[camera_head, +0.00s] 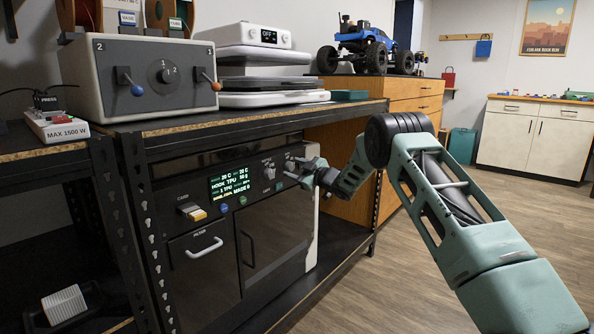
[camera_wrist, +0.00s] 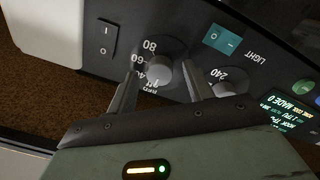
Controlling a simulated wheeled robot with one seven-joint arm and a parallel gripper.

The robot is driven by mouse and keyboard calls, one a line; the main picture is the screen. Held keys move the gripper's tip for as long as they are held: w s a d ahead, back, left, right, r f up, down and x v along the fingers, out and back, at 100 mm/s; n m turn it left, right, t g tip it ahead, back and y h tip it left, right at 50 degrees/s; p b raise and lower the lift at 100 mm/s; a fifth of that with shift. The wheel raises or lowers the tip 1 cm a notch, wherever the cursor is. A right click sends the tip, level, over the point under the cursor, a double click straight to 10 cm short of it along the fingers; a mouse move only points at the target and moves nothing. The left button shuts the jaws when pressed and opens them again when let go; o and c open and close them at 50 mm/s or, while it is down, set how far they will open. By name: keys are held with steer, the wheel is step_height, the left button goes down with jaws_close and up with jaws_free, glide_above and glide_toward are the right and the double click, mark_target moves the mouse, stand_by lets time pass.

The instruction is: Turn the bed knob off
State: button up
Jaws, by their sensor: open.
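The bed knob (camera_wrist: 159,72) is a small grey dial on the dark front panel, upside down in the wrist view. Numbers such as 40, 60 and 80 ring it, with a partly covered label below. My gripper (camera_wrist: 161,66) is open, with one finger on each side of this knob; I see gaps and cannot tell any contact. The knob's exact setting is hard to read. In the head view my gripper (camera_head: 307,173) is at the panel's right end, partly covering the bed knob (camera_head: 290,163).
A second knob marked 240 (camera_wrist: 226,89) sits close beside the right finger. A teal light switch (camera_wrist: 222,39) and a black rocker switch (camera_wrist: 107,38) are near. The machine's display (camera_head: 231,184) is lit. The shelf top (camera_head: 250,117) overhangs the panel.

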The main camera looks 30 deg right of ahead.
steer(key=shift+s, duration=0.1)
steer(key=p+v, duration=0.3)
steer(key=v, duration=1.4)
steer(key=shift+d+f, duration=0.1)
